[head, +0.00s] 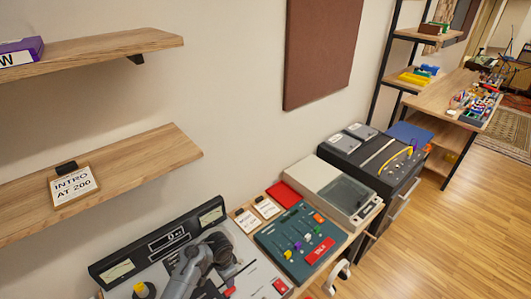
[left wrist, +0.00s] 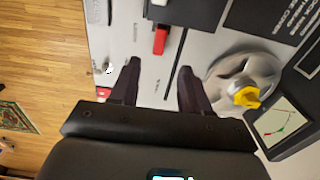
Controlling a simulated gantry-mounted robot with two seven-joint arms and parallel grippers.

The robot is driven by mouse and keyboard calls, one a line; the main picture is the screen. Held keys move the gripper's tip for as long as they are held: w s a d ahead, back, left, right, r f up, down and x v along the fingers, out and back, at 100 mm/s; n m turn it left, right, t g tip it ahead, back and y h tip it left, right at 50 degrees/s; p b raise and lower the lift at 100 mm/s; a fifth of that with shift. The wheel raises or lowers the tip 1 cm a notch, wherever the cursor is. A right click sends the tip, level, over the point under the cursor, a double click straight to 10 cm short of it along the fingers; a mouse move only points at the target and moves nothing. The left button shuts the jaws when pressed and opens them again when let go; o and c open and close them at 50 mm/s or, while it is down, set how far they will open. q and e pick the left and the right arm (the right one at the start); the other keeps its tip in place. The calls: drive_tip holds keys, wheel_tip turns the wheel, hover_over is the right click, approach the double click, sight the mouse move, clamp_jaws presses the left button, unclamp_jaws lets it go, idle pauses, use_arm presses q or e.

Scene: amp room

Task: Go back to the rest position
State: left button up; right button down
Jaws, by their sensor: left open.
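My left gripper (head: 222,262) is over the grey-topped audio machine (head: 262,262) at the bottom of the head view, with my grey arm behind it. In the left wrist view the gripper (left wrist: 160,88) has its two dark fingers spread apart, with nothing between them. Beyond the fingertips is a red-ended lever or switch (left wrist: 160,40) on the machine's pale top. Right of the fingers is a grey round reel or disc with a yellow piece (left wrist: 245,96). Whether the fingers touch the machine cannot be told. My right gripper is not in view.
A dark meter panel (head: 165,241) rises behind the machine. To the right stand a teal panel with coloured plugs (head: 297,241), a lidded device (head: 340,190) and a black cabinet (head: 370,155). Wall shelves (head: 130,165) are at left. Open wooden floor (head: 445,240) lies at right.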

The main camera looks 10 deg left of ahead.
use_arm(q)
drive_tip(key=s+a+f+n+t, duration=0.1)
drive_tip(key=s+a+n+t, duration=0.15)
drive_tip(key=s, duration=1.25)
drive_tip(key=s+r+n, duration=0.4)
drive_tip(key=s+r, duration=0.7)
drive_tip(key=s, duration=0.6)
drive_tip(key=w+p+v, duration=0.3)
drive_tip(key=p+v, duration=1)
drive_tip(key=shift+r+t, duration=0.45)
drive_tip(key=shift+w+d, duration=0.1)
